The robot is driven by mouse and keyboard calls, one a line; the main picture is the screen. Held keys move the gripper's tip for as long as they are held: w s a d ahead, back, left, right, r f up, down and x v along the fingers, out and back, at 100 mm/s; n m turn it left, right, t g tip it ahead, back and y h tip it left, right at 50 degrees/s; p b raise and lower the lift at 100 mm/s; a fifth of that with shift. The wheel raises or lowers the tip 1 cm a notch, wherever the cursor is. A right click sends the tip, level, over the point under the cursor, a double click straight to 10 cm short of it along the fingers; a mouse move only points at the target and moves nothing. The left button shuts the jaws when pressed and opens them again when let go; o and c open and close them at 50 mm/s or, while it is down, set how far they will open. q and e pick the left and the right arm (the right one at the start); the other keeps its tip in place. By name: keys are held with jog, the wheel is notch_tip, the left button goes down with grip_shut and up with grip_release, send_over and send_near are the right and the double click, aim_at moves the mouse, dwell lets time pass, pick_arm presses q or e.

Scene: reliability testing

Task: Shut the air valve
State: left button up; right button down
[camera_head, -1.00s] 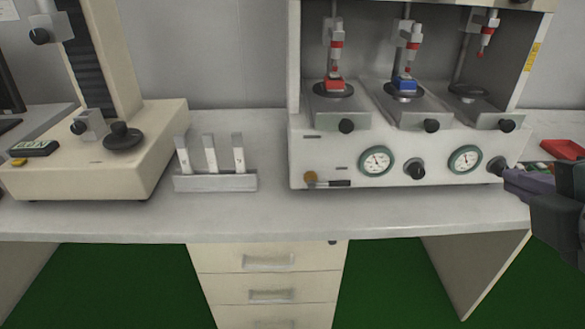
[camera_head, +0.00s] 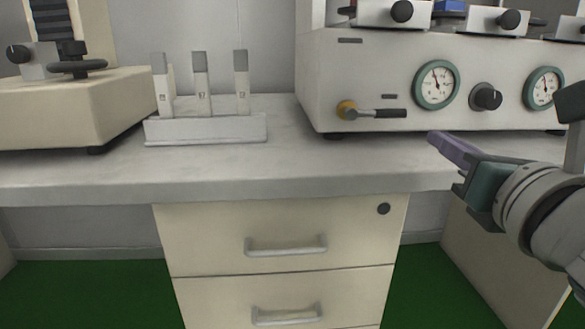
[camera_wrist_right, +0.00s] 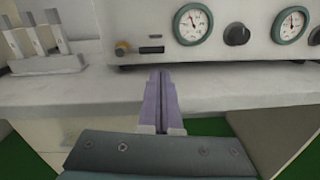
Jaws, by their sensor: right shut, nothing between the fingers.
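The air valve (camera_head: 372,112) is on the lower left of the white test machine's front. It has a brass body and a black lever that lies about level, pointing right. It also shows in the right wrist view (camera_wrist_right: 138,49), above and left of my fingers. My right gripper (camera_head: 432,137) is shut and empty, to the right of and slightly below the lever tip in the head view, apart from it. In the right wrist view the closed purple fingers (camera_wrist_right: 161,76) point toward the machine's lower edge. My left gripper is not in view.
The white test machine (camera_head: 330,75) carries two gauges, the left one (camera_head: 436,85) and the right one (camera_head: 544,88), with a black knob (camera_head: 486,97) between them. A rack (camera_head: 205,129) of specimens stands left on the bench. The bench front (camera_head: 290,170) is clear.

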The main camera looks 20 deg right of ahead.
aim_at(392, 156)
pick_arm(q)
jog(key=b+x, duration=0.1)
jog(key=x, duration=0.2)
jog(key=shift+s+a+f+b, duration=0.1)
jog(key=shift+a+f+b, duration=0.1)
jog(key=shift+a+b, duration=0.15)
pick_arm(e)
jog(key=w+f+n, duration=0.1)
jog(key=a+f, duration=0.1)
jog(key=shift+w+f+n+t+y, duration=0.3)
jog(key=shift+w+n, duration=0.05)
jog(key=shift+n, duration=0.05)
jog(key=b+x, duration=0.2)
jog(key=x, duration=0.8)
jog(key=shift+f, duration=0.1)
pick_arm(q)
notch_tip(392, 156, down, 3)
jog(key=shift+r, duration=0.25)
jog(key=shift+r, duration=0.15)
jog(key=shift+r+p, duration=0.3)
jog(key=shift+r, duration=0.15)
pick_arm(e)
jog(key=shift+d+r+n, duration=0.15)
jog(key=shift+r+n, duration=0.15)
jog(key=shift+n, duration=0.1)
